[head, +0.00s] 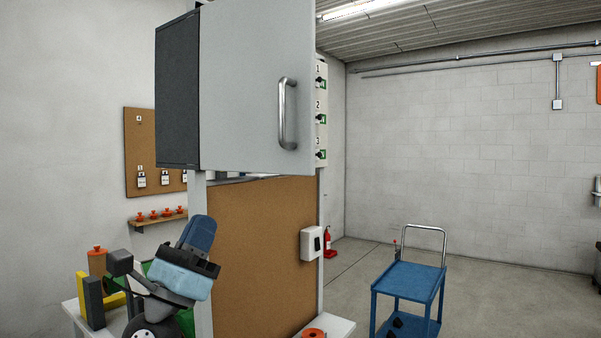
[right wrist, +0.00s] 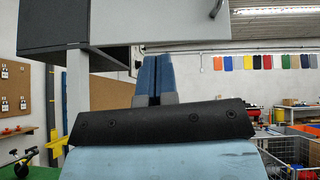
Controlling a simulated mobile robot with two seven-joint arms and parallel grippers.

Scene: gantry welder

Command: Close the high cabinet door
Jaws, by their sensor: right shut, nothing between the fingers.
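The high cabinet (head: 178,95) is a dark grey box at the upper left of the head view. Its light grey door (head: 240,90) faces me, with a vertical metal handle (head: 287,115) near its right edge. In the right wrist view the door (right wrist: 150,22) and the dark cabinet (right wrist: 52,28) fill the upper left. My right gripper (head: 203,223), with blue fingers, is shut and empty, below the cabinet's left part and apart from the handle. Its fingers (right wrist: 154,60) point up toward the door's lower edge. My left gripper is not in view.
A brown board (head: 262,250) stands below the cabinet, with a white box (head: 311,243) at its right edge. A blue cart (head: 410,278) stands on the floor at right. A table with coloured blocks (head: 92,300) is at lower left.

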